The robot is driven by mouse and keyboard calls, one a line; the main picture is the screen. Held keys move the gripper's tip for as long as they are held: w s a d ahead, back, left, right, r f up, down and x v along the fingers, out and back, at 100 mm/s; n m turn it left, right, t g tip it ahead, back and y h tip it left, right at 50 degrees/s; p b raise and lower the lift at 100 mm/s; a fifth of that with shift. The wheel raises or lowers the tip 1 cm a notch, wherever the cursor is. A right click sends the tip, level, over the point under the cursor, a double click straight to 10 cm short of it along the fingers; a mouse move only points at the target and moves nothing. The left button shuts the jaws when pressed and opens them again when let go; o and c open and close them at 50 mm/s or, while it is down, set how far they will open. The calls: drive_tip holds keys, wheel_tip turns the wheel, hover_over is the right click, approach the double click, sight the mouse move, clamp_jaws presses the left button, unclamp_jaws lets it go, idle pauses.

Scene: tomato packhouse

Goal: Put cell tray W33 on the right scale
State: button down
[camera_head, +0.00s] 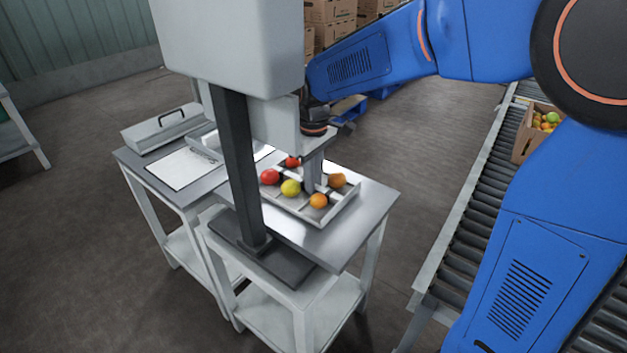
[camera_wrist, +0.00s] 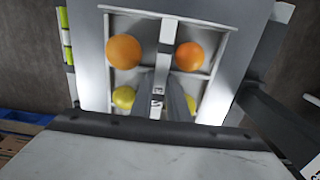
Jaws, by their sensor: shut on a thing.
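A pale cell tray (camera_head: 343,204) lies at the right end of the grey metal table, holding several red, yellow and orange tomatoes in its cells. In the wrist view the tray (camera_wrist: 168,38) shows a raised middle bar between its cells. My gripper (camera_head: 313,187) reaches straight down into the middle of the tray. In the wrist view my gripper (camera_wrist: 160,104) is shut on that bar, and a small label there is too small to read. The tray looks level and on or just above the table; I cannot tell which. I cannot make out a scale for certain.
A grey post (camera_head: 238,165) with a large pale box on top stands in front of the table and hides part of it. A white sheet (camera_head: 182,168) and a grey handled box (camera_head: 160,127) are at left. A roller conveyor (camera_head: 470,215) carries a carton (camera_head: 535,133) at right.

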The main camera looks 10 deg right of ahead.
drive_tip(key=shift+f, duration=0.2)
drive_tip(key=c, duration=1.6)
unclamp_jaws()
drive_tip(key=c, duration=0.3)
drive_tip(key=shift+c, duration=0.2)
drive_tip(key=shift+r, duration=3.55)
